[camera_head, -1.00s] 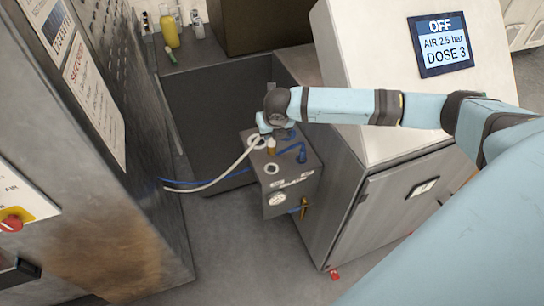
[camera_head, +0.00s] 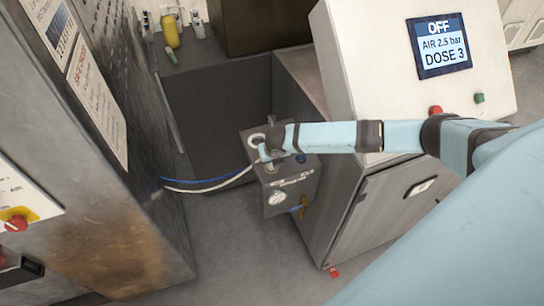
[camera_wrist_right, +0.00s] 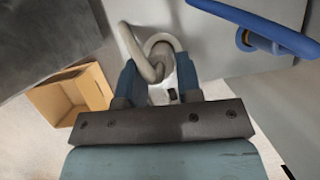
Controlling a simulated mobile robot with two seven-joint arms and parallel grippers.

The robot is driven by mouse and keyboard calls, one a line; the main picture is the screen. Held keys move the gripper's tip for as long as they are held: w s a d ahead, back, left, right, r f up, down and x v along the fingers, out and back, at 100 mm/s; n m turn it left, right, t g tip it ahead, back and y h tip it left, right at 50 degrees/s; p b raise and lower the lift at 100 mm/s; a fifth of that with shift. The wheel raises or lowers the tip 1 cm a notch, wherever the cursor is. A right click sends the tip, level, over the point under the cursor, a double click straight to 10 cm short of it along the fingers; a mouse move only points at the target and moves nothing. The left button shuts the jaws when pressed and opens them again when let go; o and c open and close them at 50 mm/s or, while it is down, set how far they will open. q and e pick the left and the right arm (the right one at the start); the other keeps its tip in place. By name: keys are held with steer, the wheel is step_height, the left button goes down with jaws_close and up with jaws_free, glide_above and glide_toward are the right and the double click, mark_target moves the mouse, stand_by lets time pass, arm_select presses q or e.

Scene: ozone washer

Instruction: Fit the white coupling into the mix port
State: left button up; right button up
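In the head view my right gripper (camera_head: 264,155) is low over the top of a grey metal box (camera_head: 285,185) that carries the ports. In the right wrist view the gripper (camera_wrist_right: 158,80) has its blue fingers on either side of the white coupling (camera_wrist_right: 161,92), and its pale hose (camera_wrist_right: 140,52) loops up from it. A ringed port (camera_head: 256,140) shows at the box's back left corner, and another ring (camera_head: 271,168) shows just in front of the gripper. The coupling's lower end is hidden, so I cannot tell whether it touches a port. My left gripper is out of view.
A blue hose fitting (camera_wrist_right: 262,32) stands close on the right in the wrist view. A tall metal cabinet (camera_head: 150,220) is on the left. A white console (camera_head: 360,60) reading OFF stands behind my right arm. Blue and white hoses cross the gap left of the box.

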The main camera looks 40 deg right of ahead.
steer(key=o, duration=0.4)
steer(key=shift+c, duration=0.2)
steer(key=b+v, duration=0.1)
steer(key=v, duration=1)
steer(key=s+a+f+m+t+y, duration=0.1)
steer(key=s+a+f+m+y, duration=0.25)
steer(key=a+m, duration=0.45)
steer(key=s+a+f+m+t+y, duration=0.25)
steer(key=s+a+m, duration=0.2)
steer(key=a, duration=0.65)
steer(key=s+d+f+m+t, duration=0.1)
steer(key=s+d+f+m, duration=0.1)
steer(key=s+m, duration=0.5)
steer(key=s+d+f+m+t+h, duration=0.1)
steer(key=s+d+f+m+t, duration=0.1)
steer(key=s+m, duration=0.5)
steer(key=f+m, duration=0.1)
steer(key=m, duration=0.2)
steer(key=shift+s+f+h, duration=0.25)
steer(key=shift+f+h, duration=0.05)
steer(key=shift+f, duration=0.1)
